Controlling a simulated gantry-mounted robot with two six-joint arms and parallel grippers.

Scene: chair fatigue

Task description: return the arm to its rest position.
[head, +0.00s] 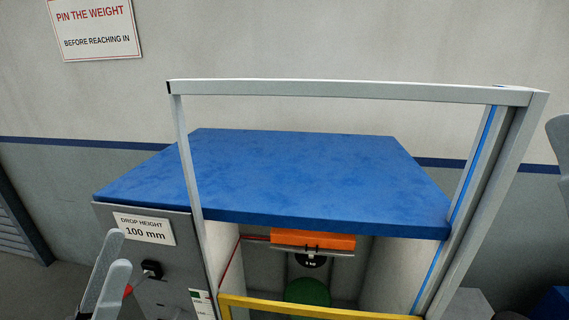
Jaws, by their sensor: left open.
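My left gripper (119,249) shows at the lower left, with its two light grey fingers apart and nothing seen between them. It is in front of the grey front panel (182,262) of the test rig, just left of a black knob (151,269). A small red part (128,290) shows beside the fingers; I cannot tell whether they touch it. The rest of the left arm is out of frame. My right gripper is not in view.
A blue top (310,180) covers the rig under a grey metal frame (350,90). Below it are an orange block (312,240), a black weight (311,261) and a green round object (307,291). A yellow bar (310,309) crosses the front opening. A warning sign (95,28) hangs behind.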

